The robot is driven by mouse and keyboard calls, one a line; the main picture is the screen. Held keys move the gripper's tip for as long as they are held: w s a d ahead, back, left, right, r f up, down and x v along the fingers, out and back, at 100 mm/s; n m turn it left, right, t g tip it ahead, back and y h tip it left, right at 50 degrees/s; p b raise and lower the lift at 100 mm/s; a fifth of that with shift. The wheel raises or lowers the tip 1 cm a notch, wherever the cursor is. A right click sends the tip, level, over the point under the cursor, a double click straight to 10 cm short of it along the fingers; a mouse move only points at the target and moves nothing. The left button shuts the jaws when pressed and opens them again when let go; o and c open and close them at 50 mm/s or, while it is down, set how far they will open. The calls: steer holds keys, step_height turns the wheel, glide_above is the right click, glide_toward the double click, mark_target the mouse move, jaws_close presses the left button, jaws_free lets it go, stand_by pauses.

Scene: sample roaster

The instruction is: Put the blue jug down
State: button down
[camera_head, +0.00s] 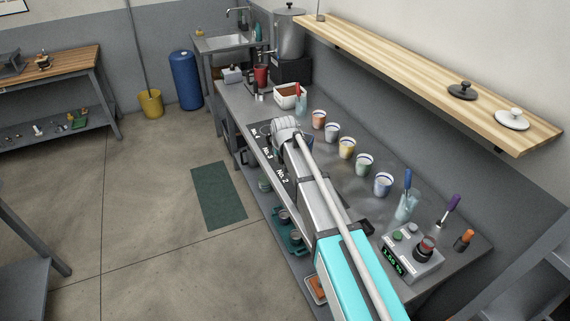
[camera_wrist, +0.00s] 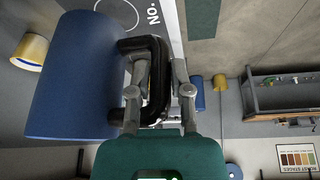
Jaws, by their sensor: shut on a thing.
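The blue jug (camera_wrist: 68,85) fills the left of the wrist view, with its black handle (camera_wrist: 157,85) towards me. My gripper (camera_wrist: 160,88) is shut on that handle, one finger on each side. In the head view my gripper (camera_head: 284,128) is over the counter's front part, beside the dark strip marked No. 2, No. 3 and No. 4 (camera_head: 267,152). There my own arm hides the jug. A printed circle (camera_wrist: 118,14) on the strip shows just past the jug in the wrist view. I cannot tell whether the jug's base touches the counter.
Several small cups (camera_head: 347,148) stand in a row behind my arm on the counter (camera_head: 335,185). A white tub (camera_head: 290,98) and a red grinder-like device (camera_head: 261,76) stand farther back. A scale-like box (camera_head: 412,252) is near right. A wooden shelf (camera_head: 430,75) overhangs the wall side.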

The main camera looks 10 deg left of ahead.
steer(key=w+a+f+b, duration=0.1)
steer(key=w+f+b, duration=0.6)
steer(key=w, duration=0.3)
steer(key=shift+a+f, duration=0.2)
steer(key=shift+f, duration=0.1)
steer(key=shift+b+x, duration=0.8)
steer(key=shift+x, duration=0.05)
steer(key=shift+w+d+f+b, duration=0.1)
steer(key=shift+f+b, duration=1.15)
steer(key=shift+b, duration=0.05)
steer(key=c, duration=0.5)
jaws_free()
steer(key=shift+c, duration=0.2)
